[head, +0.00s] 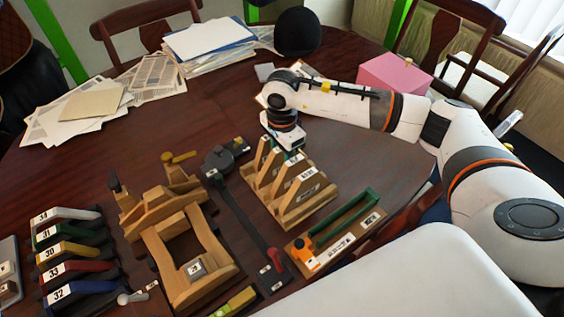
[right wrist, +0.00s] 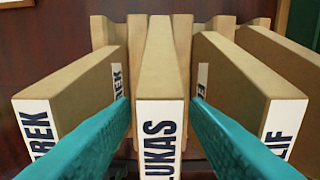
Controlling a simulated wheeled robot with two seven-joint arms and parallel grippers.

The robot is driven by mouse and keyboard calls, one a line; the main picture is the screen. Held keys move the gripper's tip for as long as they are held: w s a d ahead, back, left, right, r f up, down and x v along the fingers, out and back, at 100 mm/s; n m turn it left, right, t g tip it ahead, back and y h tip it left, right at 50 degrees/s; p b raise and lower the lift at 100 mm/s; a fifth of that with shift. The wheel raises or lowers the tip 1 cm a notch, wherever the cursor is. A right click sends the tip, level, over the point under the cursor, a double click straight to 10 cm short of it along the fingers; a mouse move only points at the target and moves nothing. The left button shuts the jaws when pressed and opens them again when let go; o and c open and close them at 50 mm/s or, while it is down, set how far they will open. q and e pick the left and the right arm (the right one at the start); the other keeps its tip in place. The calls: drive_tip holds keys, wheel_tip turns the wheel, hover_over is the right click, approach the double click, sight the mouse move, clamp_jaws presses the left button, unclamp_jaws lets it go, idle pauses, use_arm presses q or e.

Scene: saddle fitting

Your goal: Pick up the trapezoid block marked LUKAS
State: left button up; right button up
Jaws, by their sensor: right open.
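The LUKAS block (right wrist: 160,75) is a tan wooden trapezoid with a white name label on its near end. It stands upright in a row of similar blocks. My right gripper (right wrist: 160,105) is open, with one teal finger on each side of the LUKAS block, in the gaps beside its neighbours. I cannot tell whether either finger touches it. In the head view, my right gripper (head: 281,150) is low over the back of the wooden block rack (head: 318,208). Labels there are too small to read, and the fingertips are hard to make out. My left gripper is out of view.
In the wrist view, a block ending in REK (right wrist: 70,90) stands left and one ending in LIF (right wrist: 270,90) right, both close by. A dark lever tool (head: 245,205) and wooden frame (head: 190,250) lie left.

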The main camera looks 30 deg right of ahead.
drive_tip(key=shift+f, duration=0.7)
clamp_jaws()
drive_tip(key=shift+r, duration=0.1)
